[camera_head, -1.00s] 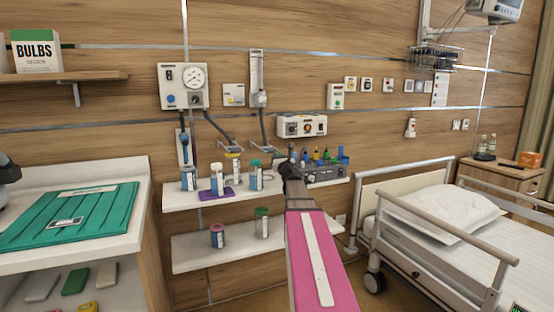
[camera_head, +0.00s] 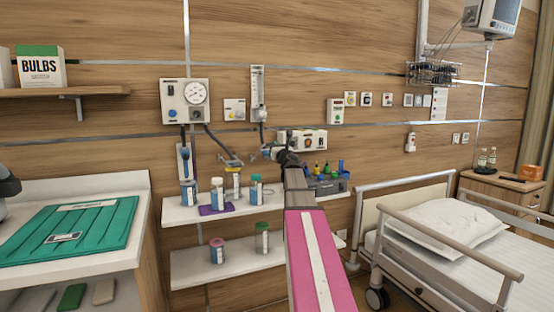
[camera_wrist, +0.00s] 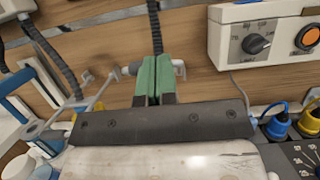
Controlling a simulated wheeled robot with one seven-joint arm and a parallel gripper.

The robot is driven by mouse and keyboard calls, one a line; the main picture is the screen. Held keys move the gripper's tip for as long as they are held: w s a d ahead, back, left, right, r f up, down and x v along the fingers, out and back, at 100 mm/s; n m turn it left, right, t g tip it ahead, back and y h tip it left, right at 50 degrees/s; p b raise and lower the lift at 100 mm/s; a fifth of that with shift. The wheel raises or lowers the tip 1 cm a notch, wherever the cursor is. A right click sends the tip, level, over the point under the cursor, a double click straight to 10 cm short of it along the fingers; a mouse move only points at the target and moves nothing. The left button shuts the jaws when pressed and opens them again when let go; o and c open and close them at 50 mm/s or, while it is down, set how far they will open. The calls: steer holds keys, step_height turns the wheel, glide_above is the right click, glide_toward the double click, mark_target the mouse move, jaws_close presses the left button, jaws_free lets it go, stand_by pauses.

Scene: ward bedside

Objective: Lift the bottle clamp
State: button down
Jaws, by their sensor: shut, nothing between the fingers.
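My gripper (camera_wrist: 155,80) has two green fingers pressed together, with nothing between them. In the wrist view a pale bracket-like fitting (camera_wrist: 180,68) shows just behind the fingertips, partly hidden by them; I cannot tell whether they touch it. It may be the bottle clamp, but I cannot be sure. In the head view a grey bracket with a yellow part (camera_head: 231,164) sits on the wall above the shelf bottles, left of my gripper. My arm hides part of the wall fittings there.
A wall unit with knobs (camera_wrist: 262,42) is close at the right. A dark hose (camera_wrist: 156,25) hangs behind the fingers. Several bottles stand on the upper shelf (camera_head: 178,217), left of my arm. A dark holder (camera_head: 330,187) with coloured items is at its right. The bed (camera_head: 440,205) stands further right.

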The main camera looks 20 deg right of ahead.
steer(key=w+r, duration=0.8)
steer(key=r, duration=0.1)
steer(key=shift+w+a, duration=0.15)
steer(key=shift+w, duration=0.2)
